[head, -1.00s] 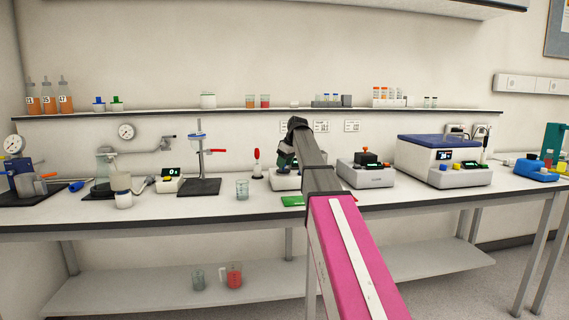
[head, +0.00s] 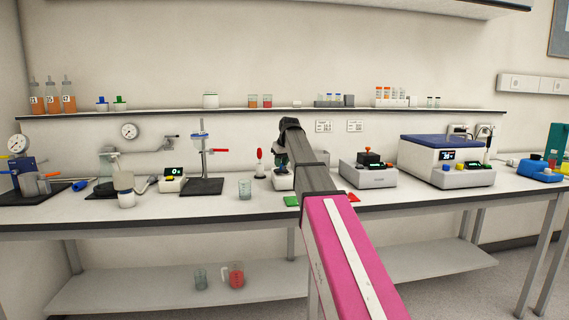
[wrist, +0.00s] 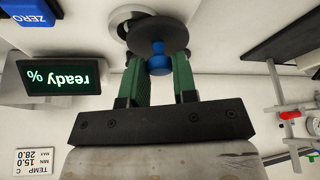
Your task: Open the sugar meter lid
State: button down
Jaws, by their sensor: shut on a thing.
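The sugar meter (head: 283,183) is a pale device on the bench, mostly hidden behind my arm in the head view. In the wrist view its display (wrist: 62,76) reads "ready %" upside down, with a blue ZERO button (wrist: 28,12) beside it. Its lid (wrist: 150,34) is a dark round disc with a blue knob (wrist: 159,66). My gripper (wrist: 160,60) has its green fingers shut on the knob. The lid overlaps a silver ring (wrist: 122,14) on the meter; I cannot tell how far it is raised. The gripper is small and dark in the head view (head: 281,160).
A beaker (head: 245,189) and a red-topped tool (head: 260,163) stand left of the meter. A grey device (head: 369,177) is to its right. Green (head: 291,201) and red (head: 353,197) patches lie in front. A shelf (head: 220,113) runs behind.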

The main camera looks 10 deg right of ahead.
jog(key=a+m, duration=0.1)
jog(key=m, duration=0.1)
jog(key=w+a+m+h, duration=0.1)
jog(key=shift+m, duration=0.4)
jog(key=m+h, duration=0.1)
jog(key=w+a+m, duration=0.1)
jog(key=m, duration=0.1)
jog(key=shift+w+m+h, duration=0.25)
jog(key=shift+m+h, duration=0.05)
jog(key=shift+h, duration=0.1)
jog(key=shift+w+a+m+g+h, duration=0.15)
jog(key=shift+w+m+h, duration=0.25)
jog(key=shift+m, duration=0.55)
jog(key=shift+w+a+m+g+h, duration=0.2)
jog(key=shift+w+m, duration=0.3)
jog(key=shift+m, duration=0.5)
jog(key=shift+w+a+m+g+h, duration=0.15)
jog(key=shift+w+m+h, duration=0.25)
jog(key=shift+m, duration=0.55)
jog(key=c, duration=0.9)
grip_release()
jog(key=shift+r, duration=0.1)
jog(key=v, duration=1)
jog(key=shift+r, duration=0.3)
